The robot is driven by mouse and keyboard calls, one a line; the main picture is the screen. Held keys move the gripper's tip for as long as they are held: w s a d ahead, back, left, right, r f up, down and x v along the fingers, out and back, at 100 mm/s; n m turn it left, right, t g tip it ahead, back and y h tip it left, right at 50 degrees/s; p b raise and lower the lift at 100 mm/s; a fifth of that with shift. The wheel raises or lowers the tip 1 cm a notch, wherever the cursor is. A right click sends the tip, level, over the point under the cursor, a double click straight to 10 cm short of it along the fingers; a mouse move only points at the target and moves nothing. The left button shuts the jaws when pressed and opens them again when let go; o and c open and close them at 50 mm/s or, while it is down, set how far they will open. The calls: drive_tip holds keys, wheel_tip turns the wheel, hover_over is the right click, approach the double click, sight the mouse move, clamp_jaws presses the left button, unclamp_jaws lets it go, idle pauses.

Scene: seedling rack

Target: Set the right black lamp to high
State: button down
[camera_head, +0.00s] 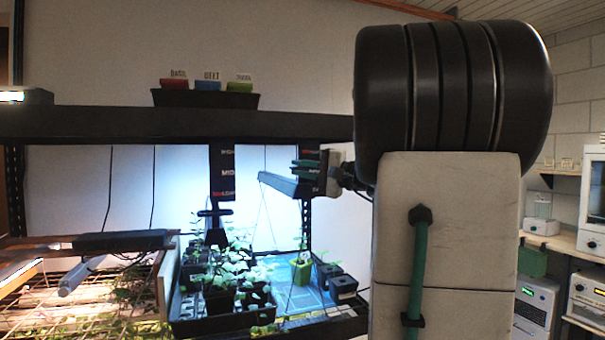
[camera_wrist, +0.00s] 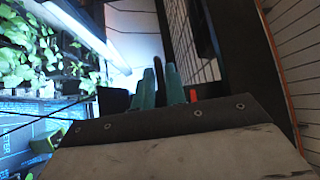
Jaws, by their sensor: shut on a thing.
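The right black lamp (camera_head: 283,184) is a lit bar with a dark top, hanging above the seedlings at about the middle-to-low marks of the labelled scale. My gripper (camera_head: 307,168) is at its right end, with green fingers closed on a part of the lamp that they mostly hide. In the wrist view the glowing lamp bar (camera_wrist: 85,35) runs up to the left of my gripper (camera_wrist: 161,88). A scale strip (camera_head: 226,173) on the middle post reads MID and LOW. The right post's scale (camera_head: 312,187) is partly hidden by my gripper.
A second lamp (camera_head: 122,240) hangs low over the left grow bed. Seedling pots (camera_head: 240,275) stand below the right lamp. A black cross-shaped piece (camera_head: 215,213) sits below the middle scale.

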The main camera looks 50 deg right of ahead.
drive_tip(key=c, duration=1.6)
unclamp_jaws()
drive_tip(key=shift+r, duration=0.65)
drive_tip(key=shift+o, duration=0.2)
drive_tip(key=shift+f, duration=0.1)
drive_tip(key=shift+f, duration=0.1)
drive_tip(key=shift+s, duration=0.1)
drive_tip(key=v, duration=0.7)
drive_tip(key=shift+s, duration=0.3)
drive_tip(key=shift+d+f, duration=0.1)
drive_tip(key=shift+f, duration=0.05)
